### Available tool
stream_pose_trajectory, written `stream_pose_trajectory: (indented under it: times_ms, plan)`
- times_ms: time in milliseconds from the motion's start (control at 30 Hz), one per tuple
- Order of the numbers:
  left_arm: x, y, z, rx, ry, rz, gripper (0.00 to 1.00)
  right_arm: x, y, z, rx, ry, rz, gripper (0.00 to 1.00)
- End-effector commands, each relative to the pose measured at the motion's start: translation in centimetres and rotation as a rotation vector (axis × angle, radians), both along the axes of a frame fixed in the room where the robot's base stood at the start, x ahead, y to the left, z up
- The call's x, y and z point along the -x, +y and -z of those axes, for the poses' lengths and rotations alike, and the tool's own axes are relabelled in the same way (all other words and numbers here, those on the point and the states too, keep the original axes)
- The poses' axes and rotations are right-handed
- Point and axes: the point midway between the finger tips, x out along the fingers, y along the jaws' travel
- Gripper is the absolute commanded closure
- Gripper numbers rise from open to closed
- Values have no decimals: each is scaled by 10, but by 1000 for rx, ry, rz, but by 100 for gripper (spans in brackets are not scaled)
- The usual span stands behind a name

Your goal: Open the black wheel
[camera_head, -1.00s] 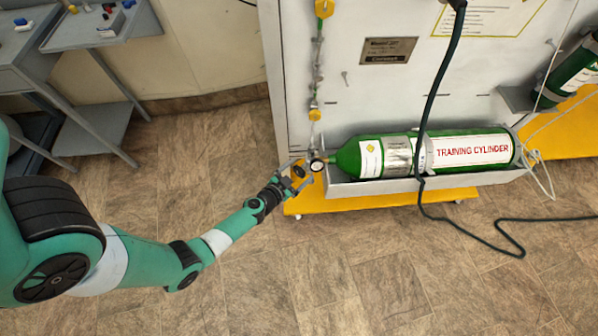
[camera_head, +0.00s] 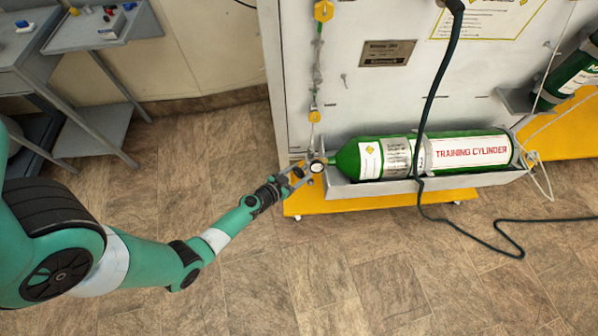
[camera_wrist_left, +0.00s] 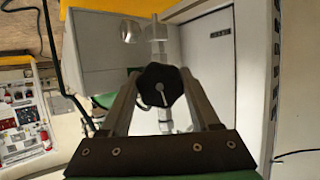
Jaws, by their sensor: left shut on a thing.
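The black wheel (camera_wrist_left: 160,85) is a small lobed knob with a pale mark on its face. It sits between the two fingers of my left gripper (camera_wrist_left: 158,95) in the left wrist view, and the gripper is shut on it. In the head view my left gripper (camera_head: 298,173) reaches the valve end of the green training cylinder (camera_head: 400,157), beside a round white gauge (camera_head: 317,166). The wheel is very small there and partly covered by the fingers. My right gripper is not in view.
The cylinder lies in a grey tray (camera_head: 400,186) over a yellow base (camera_head: 350,205). A dark hose (camera_head: 432,90) hangs across the cylinder and runs along the floor. A grey cart (camera_head: 90,40) stands at the upper left.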

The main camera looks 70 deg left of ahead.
Motion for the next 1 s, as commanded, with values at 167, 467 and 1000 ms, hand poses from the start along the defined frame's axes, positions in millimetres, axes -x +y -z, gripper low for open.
stream_pose_trajectory:
  times_ms: [167, 467, 1000]
  plan:
    - [0, 1, 0, 106, -46, -1, 93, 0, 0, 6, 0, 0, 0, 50]
    - [0, 0, -1, 123, -51, 0, 93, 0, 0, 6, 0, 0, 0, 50]
    - [3, -1, -2, 122, -50, -1, 7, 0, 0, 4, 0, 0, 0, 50]
